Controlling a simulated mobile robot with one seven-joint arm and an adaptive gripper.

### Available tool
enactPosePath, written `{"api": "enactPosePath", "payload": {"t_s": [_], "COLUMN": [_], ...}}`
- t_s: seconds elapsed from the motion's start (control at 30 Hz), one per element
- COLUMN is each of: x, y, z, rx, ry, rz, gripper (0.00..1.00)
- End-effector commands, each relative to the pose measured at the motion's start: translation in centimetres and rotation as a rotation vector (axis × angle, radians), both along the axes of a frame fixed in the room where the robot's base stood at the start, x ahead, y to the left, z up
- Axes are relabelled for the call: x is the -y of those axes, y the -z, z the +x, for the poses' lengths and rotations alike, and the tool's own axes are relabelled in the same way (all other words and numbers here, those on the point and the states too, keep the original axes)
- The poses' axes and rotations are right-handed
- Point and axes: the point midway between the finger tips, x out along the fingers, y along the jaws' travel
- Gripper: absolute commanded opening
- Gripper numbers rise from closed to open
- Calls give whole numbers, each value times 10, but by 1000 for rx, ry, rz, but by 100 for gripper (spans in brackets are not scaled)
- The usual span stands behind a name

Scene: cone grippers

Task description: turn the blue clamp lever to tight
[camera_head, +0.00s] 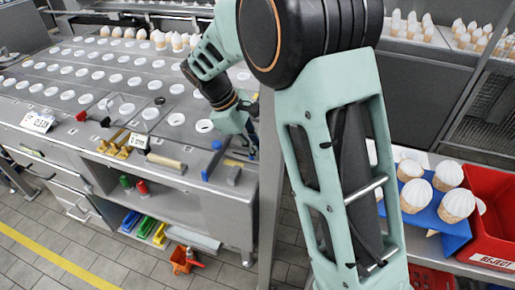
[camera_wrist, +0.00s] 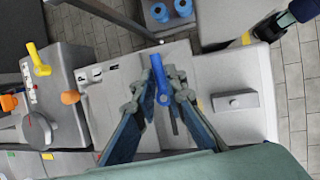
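In the wrist view the blue clamp lever (camera_wrist: 156,68) stands out from a light grey bench surface, with its rounded end towards me. My gripper (camera_wrist: 157,90) is open, with one dark blue finger on each side of the lever. A gap shows on the left; contact on the right cannot be told. In the head view my gripper (camera_head: 250,143) points down over the bench's right end, partly behind my arm.
In the wrist view a grey block (camera_wrist: 236,101) sits right of the lever, and a yellow lever (camera_wrist: 39,62) and orange knobs stand at left. In the head view a red reject bin (camera_head: 490,220) and a blue holder with cones (camera_head: 430,222) stand at right.

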Motion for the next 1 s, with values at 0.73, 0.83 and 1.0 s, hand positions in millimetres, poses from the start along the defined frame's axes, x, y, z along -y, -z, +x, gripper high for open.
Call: {"api": "enactPosePath", "payload": {"t_s": [0.73,0.83,1.0], "x": [-22,-31,-44], "y": [-47,-66,-93], "z": [-1,-2,-3], "rx": [6,4,2], "ry": [0,0,-1], "rz": [2,2,2], "gripper": [27,27,27]}}
